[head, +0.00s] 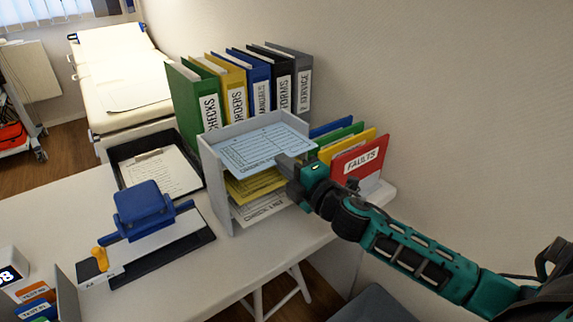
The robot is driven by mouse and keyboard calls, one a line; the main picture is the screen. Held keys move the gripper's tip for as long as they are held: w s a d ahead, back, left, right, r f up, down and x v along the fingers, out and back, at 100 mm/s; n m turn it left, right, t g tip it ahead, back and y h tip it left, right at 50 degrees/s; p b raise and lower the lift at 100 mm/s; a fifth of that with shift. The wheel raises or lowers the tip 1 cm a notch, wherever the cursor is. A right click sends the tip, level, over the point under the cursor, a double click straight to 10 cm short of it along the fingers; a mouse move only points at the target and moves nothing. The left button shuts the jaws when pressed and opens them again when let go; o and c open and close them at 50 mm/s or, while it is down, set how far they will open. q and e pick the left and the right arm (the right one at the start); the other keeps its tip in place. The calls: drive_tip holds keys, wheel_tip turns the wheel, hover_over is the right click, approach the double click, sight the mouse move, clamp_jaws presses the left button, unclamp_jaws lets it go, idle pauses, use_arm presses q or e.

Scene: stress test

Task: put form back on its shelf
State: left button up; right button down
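A light-blue printed form (252,146) lies nearly flat at the top level of a grey shelf unit (213,188) on the white table. The form's right corner reaches past the unit's right side to my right gripper (287,164). The gripper's fingers appear closed on that corner; the fingertips are small and partly hidden. I cannot tell whether the form rests on a shelf or is held just above it. Yellow forms (256,186) lie on the level below, and white forms (262,207) at the bottom. My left gripper is not in view.
Upright binders (237,98) stand behind the unit. Coloured folders, with a red one (358,160) in front, stand to its right, close to my arm. A clipboard tray (157,172) and a blue hole punch (145,207) are left. The table's front middle is clear.

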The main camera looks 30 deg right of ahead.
drive_tip(key=shift+w, duration=0.6)
idle(0.3)
drive_tip(key=c, duration=1.8)
unclamp_jaws()
drive_tip(key=o, duration=0.5)
drive_tip(key=shift+s+d+b, duration=0.15)
drive_tip(key=shift+s+b, duration=0.05)
drive_tip(key=shift+s, duration=1.95)
drive_tip(key=shift+s+d+b, duration=0.15)
drive_tip(key=shift+s+b, duration=0.05)
drive_tip(key=shift+s, duration=1.95)
drive_tip(key=shift+s+d+b, duration=0.15)
drive_tip(key=shift+s+b, duration=0.05)
drive_tip(key=shift+s, duration=1.95)
